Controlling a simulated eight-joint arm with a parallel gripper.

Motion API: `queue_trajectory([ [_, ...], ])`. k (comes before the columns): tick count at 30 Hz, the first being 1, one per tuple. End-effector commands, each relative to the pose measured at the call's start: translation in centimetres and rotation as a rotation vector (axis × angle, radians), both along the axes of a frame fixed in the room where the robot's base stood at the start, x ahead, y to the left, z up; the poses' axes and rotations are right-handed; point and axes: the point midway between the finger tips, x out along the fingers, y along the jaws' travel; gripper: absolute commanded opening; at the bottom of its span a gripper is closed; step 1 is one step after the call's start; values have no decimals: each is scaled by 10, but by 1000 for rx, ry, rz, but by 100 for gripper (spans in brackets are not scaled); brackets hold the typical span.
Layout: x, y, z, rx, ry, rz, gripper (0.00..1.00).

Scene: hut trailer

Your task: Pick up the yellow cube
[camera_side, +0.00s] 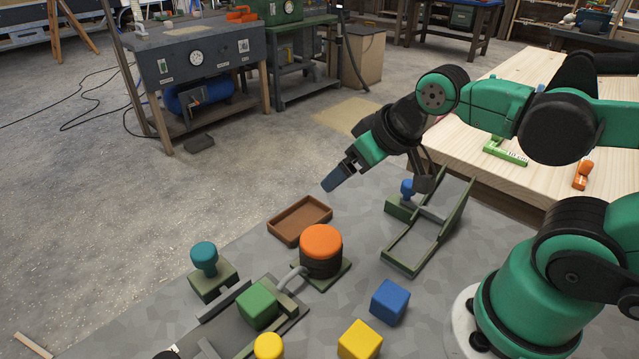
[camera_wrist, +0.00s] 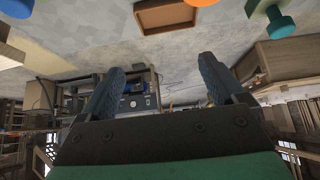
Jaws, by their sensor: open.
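The yellow cube (camera_side: 360,341) sits on the grey table at the bottom of the side view, in front of a blue cube (camera_side: 389,301). My gripper (camera_side: 332,185) is in the air well above and behind the cube, near the brown tray. In the wrist view my gripper (camera_wrist: 160,85) has its two blue fingers wide apart with nothing between them. The yellow cube does not show in the wrist view.
A brown tray (camera_side: 275,230) lies empty behind an orange-topped round post (camera_side: 321,257). A green cube (camera_side: 257,304) rests in a green fixture at left. A teal knob (camera_side: 204,259) and a yellow knob (camera_side: 268,346) stand nearby. A green ramp frame (camera_side: 410,267) is at right.

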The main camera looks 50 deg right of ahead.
Motion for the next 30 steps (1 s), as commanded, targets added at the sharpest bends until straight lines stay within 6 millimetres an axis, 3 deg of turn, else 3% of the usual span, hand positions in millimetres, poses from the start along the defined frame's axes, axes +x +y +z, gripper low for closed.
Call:
queue_trajectory([
  [5, -1, 4, -2, 8, 11, 6, 89],
  [8, -8, 26, -10, 47, 78, 26, 89],
  [13, -47, 84, -37, 106, 319, 53, 89],
  [18, -95, 118, -55, 61, 528, 30, 89],
  [23, -120, 126, -62, 8, 612, 2, 89],
  [30, -123, 127, -73, 1, 623, -8, 89],
])
